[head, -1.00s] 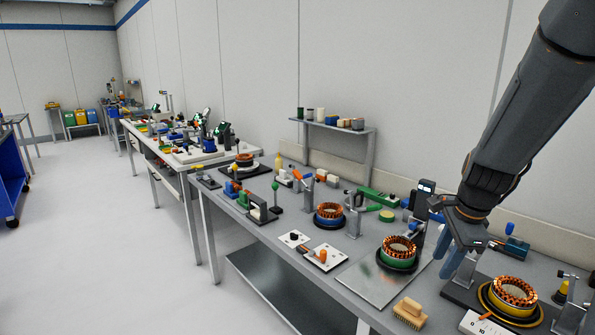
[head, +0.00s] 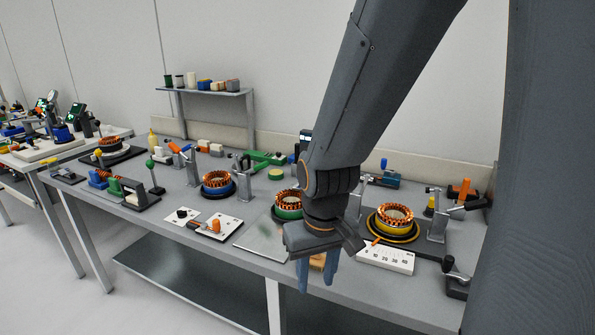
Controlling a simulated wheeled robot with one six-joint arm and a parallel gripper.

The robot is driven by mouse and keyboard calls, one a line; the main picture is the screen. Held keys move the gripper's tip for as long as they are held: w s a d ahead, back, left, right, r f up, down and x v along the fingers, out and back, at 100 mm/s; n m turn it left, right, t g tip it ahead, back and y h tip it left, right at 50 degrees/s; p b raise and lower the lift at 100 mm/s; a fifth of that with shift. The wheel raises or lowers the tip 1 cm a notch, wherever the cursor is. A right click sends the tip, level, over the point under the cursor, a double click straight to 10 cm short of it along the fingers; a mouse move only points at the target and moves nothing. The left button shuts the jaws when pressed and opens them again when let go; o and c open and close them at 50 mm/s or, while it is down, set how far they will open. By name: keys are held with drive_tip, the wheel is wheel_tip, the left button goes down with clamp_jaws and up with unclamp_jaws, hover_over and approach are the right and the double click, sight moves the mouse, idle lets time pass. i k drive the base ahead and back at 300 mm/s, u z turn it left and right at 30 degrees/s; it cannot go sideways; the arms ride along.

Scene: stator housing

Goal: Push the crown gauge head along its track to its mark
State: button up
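A white scale block (head: 386,258) with numbers from 0 to 40 lies near the front edge of the bench. A thin orange piece (head: 375,241) sits at its back left edge; this may be the crown gauge's pointer, but it is too small to tell. The gauge head and its track cannot be made out for certain. A yellow-based stator with copper windings (head: 392,222) stands just behind the scale. My gripper (head: 317,278) points down, left of the scale, near the bench's front edge. Its two fingers are apart and nothing is held between them.
A wooden brush (head: 317,262) shows partly behind my fingers. A green-based stator (head: 287,204) is partly hidden by my gripper. Toggle clamps (head: 437,222) stand right of the yellow stator. A blue-based stator (head: 216,184) and a white plate with an orange knob (head: 215,226) are farther left.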

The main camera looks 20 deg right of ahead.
sight(296, 187)
drive_tip(key=z, duration=0.3)
drive_tip(key=k, duration=0.5)
drive_tip(key=u, duration=1.35)
drive_tip(key=i, duration=1.15)
drive_tip(key=z, duration=1.9)
